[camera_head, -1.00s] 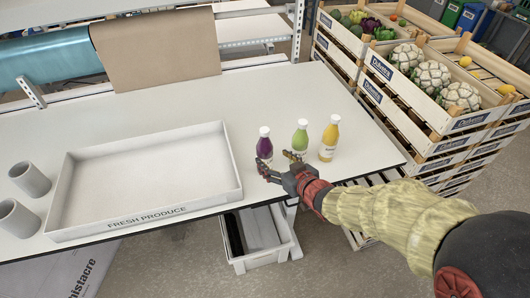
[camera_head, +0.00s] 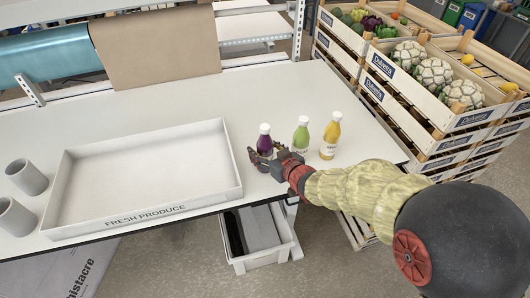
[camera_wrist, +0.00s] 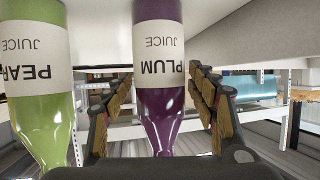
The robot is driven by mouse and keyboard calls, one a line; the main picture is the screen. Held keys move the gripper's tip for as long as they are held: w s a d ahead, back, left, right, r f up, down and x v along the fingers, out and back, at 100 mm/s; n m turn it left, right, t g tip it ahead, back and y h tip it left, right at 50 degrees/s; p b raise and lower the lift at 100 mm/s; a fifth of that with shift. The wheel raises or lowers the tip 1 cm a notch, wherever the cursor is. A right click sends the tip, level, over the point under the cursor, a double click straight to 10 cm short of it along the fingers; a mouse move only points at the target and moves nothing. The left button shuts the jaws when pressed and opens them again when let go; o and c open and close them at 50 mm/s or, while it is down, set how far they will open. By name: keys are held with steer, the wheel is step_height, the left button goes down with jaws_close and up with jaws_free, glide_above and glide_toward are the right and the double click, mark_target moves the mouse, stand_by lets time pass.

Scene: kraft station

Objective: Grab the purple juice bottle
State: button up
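The purple juice bottle (camera_head: 264,141) stands upright on the white table, left of the green bottle (camera_head: 301,135) and the yellow bottle (camera_head: 330,138). My gripper (camera_head: 258,160) reaches in from the right at the bottle's lower part, which it partly hides. In the upside-down wrist view, the purple bottle (camera_wrist: 160,70), labelled PLUM JUICE, is between my gripper's two fingers (camera_wrist: 162,95). Narrow gaps show on both sides, so the gripper looks open around it. The green pear juice bottle (camera_wrist: 38,115) is outside the left finger in that view.
A white FRESH PRODUCE tray (camera_head: 235,190) lies left of the bottles. Two grey cups (camera_head: 27,177) stand at the far left. Wooden crates (camera_head: 400,105) of vegetables are stacked at the right. The table behind the bottles is clear.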

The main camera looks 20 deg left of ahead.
steer(key=c, duration=1.4)
steer(key=shift+r, duration=0.2)
steer(key=shift+c, duration=0.2)
